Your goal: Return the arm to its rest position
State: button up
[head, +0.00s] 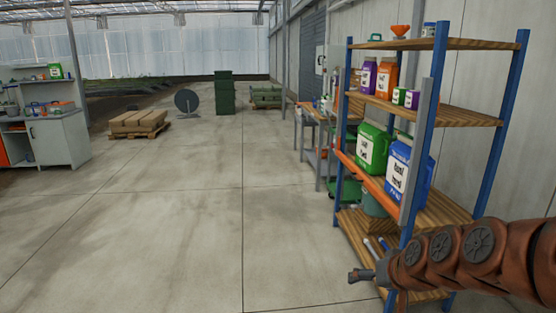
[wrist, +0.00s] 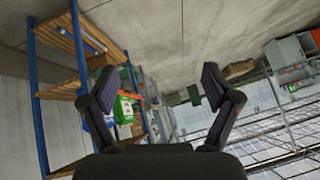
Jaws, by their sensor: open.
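My arm (head: 470,250) reaches in from the right edge of the head view, in front of the lower part of the shelf rack. My gripper (head: 360,275) is at its left end, small in this view, near the rack's lowest board. In the wrist view my gripper (wrist: 160,88) shows two dark fingers spread wide apart with nothing between them. The wrist picture is tilted, with the rack on its left side.
The shelf rack (head: 490,115) with blue posts stands close behind my arm, holding green and blue canisters (head: 372,148). A workbench (head: 318,118) stands beyond it. A pallet (head: 138,125) and a grey cabinet (head: 60,138) are at left. The middle floor (head: 200,200) is clear.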

jog(key=s+a+n+g+h+p, duration=0.1)
jog(key=s+a+g, duration=0.3)
jog(key=s, duration=2.7)
jog(key=g+h+p, duration=0.1)
jog(key=g, duration=0.4)
jog(key=shift+s+p, duration=0.2)
jog(key=shift+p, duration=0.1)
